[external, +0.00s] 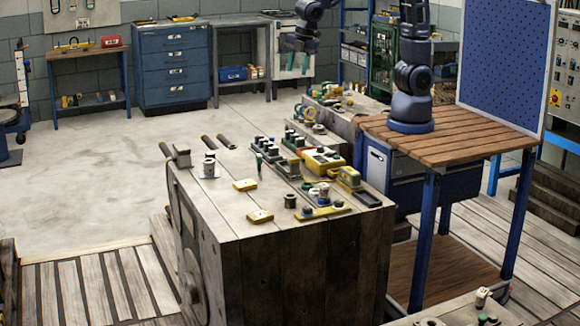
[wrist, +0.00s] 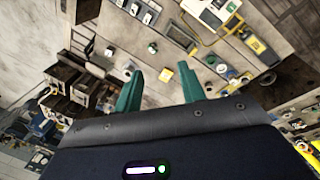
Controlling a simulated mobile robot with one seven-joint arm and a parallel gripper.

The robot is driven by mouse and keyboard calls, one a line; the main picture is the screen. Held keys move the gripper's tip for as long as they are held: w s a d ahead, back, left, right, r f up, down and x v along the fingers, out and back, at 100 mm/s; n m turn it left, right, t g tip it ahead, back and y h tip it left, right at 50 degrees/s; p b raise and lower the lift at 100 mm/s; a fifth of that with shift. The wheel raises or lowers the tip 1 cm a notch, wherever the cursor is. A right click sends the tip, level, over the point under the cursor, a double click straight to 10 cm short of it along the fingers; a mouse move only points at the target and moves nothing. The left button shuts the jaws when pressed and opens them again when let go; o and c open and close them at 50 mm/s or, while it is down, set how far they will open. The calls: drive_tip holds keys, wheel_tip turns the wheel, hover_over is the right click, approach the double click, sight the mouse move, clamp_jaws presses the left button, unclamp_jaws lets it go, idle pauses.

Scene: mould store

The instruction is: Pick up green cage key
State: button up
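A small dark-green upright piece (external: 258,160) stands on the wooden bench (external: 221,219), left of the rows of dark blocks. It may be the green cage key, but it is too small to be sure. I cannot single out the key in the wrist view. My gripper (external: 299,46) is high at the top of the external view, well away from the bench top. In the wrist view its two teal fingers (wrist: 160,90) are spread apart with nothing between them, so it is open and empty.
Yellow boxes (external: 323,160), a black tray (external: 368,198) and several small parts crowd the bench's right side. Its front left is mostly clear. My arm stands on a slatted table (external: 463,134), beside a blue perforated panel (external: 506,55). A blue drawer cabinet (external: 174,68) stands behind.

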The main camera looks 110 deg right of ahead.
drive_tip(key=w+d+f+n+g, duration=0.1)
drive_tip(key=w+f+n, duration=0.3)
drive_tip(key=w+f, duration=0.65)
drive_tip(key=n+g, duration=0.1)
drive_tip(key=n, duration=0.2)
hover_over(259, 155)
wheel_tip(259, 155, down, 13)
drive_tip(key=shift+s+a+f, duration=0.1)
drive_tip(key=shift+s+a, duration=0.05)
drive_tip(key=shift+f+n, duration=0.3)
drive_tip(key=shift+f, duration=0.1)
drive_tip(key=f, duration=0.5)
drive_tip(key=shift+d+f, duration=0.2)
drive_tip(key=shift+d, duration=0.2)
drive_tip(key=shift+f, duration=2.55)
clamp_jaws()
